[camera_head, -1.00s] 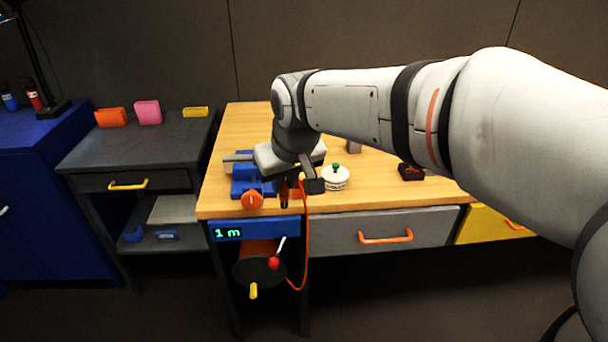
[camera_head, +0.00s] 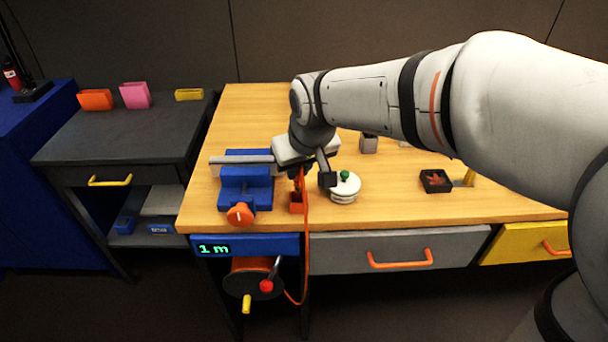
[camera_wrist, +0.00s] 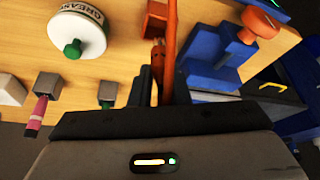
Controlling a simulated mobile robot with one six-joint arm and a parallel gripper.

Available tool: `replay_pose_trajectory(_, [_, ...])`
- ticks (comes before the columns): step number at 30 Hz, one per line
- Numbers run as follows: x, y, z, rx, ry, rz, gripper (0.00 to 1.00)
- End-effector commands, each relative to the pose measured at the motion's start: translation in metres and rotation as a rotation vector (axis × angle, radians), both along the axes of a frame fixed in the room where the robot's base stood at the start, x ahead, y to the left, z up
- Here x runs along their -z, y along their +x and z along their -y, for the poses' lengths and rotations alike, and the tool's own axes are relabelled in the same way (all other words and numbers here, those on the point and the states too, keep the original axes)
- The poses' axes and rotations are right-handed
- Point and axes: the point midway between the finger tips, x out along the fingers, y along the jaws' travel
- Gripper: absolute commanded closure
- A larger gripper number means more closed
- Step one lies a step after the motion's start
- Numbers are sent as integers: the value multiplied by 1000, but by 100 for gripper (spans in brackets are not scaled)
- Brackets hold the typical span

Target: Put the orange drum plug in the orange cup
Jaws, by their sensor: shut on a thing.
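The orange drum plug (camera_wrist: 157,58) is between my gripper's dark fingers (camera_wrist: 160,82) in the wrist view, largely hidden by them. Its orange cord (camera_head: 305,235) runs down over the bench's front edge to the orange drum (camera_head: 252,268) below. The orange cup (camera_head: 296,206) stands on the wooden bench beside the blue vise, and shows at the top of the wrist view (camera_wrist: 155,18). My gripper (camera_head: 311,178) is shut on the plug, close to the cup in the head view. I cannot tell whether the plug touches it.
The blue vise (camera_head: 246,187) with an orange knob is left of the cup; a white grease tin (camera_head: 344,189) with a green knob is close on the right. A dark tray (camera_head: 436,181) lies further right. Bench front between tin and tray is clear.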

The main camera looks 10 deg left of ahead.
Motion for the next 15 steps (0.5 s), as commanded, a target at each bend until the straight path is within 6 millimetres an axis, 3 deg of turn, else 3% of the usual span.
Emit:
replay_pose_trajectory(9, [38,0,0,0,-1,-2,100])
replay_pose_trajectory(15, [38,0,0,1,1,1,100])
